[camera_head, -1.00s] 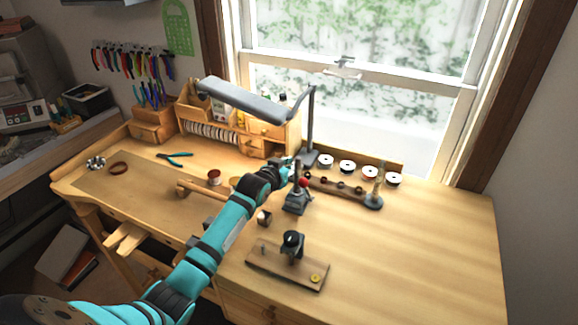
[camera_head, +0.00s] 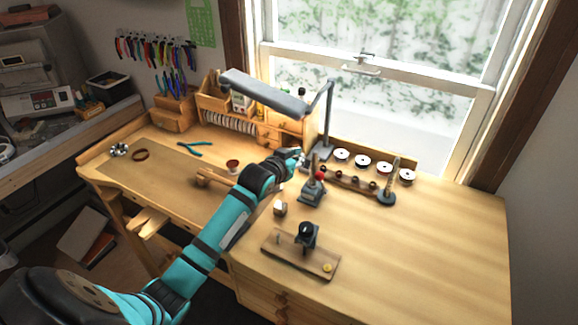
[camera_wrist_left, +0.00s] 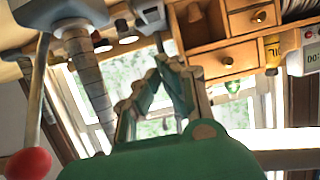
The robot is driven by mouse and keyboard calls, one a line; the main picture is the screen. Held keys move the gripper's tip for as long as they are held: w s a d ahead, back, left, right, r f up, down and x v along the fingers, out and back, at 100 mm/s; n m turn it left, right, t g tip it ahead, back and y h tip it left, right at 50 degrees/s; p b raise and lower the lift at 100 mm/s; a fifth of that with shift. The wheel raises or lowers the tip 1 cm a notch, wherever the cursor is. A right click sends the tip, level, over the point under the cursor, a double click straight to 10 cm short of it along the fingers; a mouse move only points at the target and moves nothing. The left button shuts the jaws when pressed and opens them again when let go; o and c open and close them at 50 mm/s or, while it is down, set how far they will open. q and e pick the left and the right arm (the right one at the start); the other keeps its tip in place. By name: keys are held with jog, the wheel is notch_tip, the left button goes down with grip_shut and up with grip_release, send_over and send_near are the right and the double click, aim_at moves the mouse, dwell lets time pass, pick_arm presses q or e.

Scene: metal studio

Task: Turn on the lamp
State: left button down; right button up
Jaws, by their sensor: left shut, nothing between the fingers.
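The grey lamp (camera_head: 265,92) stands at the back of the wooden workbench. Its long head reaches left from an upright post (camera_head: 328,115), and its base sits on the bench in front of the window. I cannot see a switch, and the head shows no clear glow. My left gripper (camera_head: 301,158) is small and partly blurred just left of the lamp's base; I cannot tell whether it touches. In the left wrist view its fingers (camera_wrist_left: 163,66) are shut at the tips with nothing between them. My right gripper is not in view.
A small press with a red knob (camera_head: 320,176) stands close to the gripper and looms at the left in the wrist view (camera_wrist_left: 28,163). White spools (camera_head: 363,160) line the back edge. A drawer organizer (camera_head: 268,132) stands behind. The bench's right side (camera_head: 430,240) is clear.

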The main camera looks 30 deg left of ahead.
pick_arm(q)
jog(key=v, duration=0.2)
jog(key=f+v, duration=0.1)
jog(key=v, duration=0.1)
jog(key=shift+s+b, duration=0.35)
jog(key=shift+b, duration=0.05)
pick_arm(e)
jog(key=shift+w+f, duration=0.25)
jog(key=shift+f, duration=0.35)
